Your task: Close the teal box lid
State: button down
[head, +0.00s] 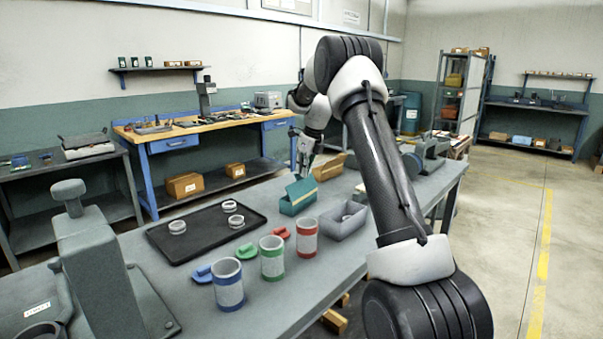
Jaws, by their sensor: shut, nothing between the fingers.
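The teal box (296,208) stands on the grey bench, near the middle of the head view. Its lid (302,187) is raised at a slant over the box, not flat on it. My gripper (302,171) is shut and empty, pointing down just behind and above the lid. I cannot tell from this view whether the fingertips touch the lid.
A grey open bin (345,221) and a red cup (306,238) stand in front of the box. A tan box (329,167) is behind it to the right. A black tray (190,249) with white rings lies left. Green (271,260) and blue cups (228,285) stand nearer.

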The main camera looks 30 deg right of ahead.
jog(key=shift+w+a+f, duration=0.2)
jog(key=shift+w+a, duration=0.15)
jog(key=shift+w, duration=0.25)
jog(key=shift+w+a+f, duration=0.2)
jog(key=shift+w+a, duration=0.1)
jog(key=shift+w, duration=0.25)
jog(key=shift+w+a+f, duration=0.3)
jog(key=shift+w, duration=0.15)
jog(key=shift+w+a+f, duration=0.25)
jog(key=shift+w+f, duration=0.05)
jog(key=shift+w, duration=0.15)
jog(key=shift+w+a+f, duration=0.35)
jog(key=shift+w+f, duration=0.3)
jog(key=shift+f, duration=0.15)
jog(key=shift+w+a+f, duration=0.3)
jog(key=shift+w+f, duration=0.35)
jog(key=shift+f, duration=0.15)
jog(key=shift+r, duration=0.1)
jog(key=v, duration=1.3)
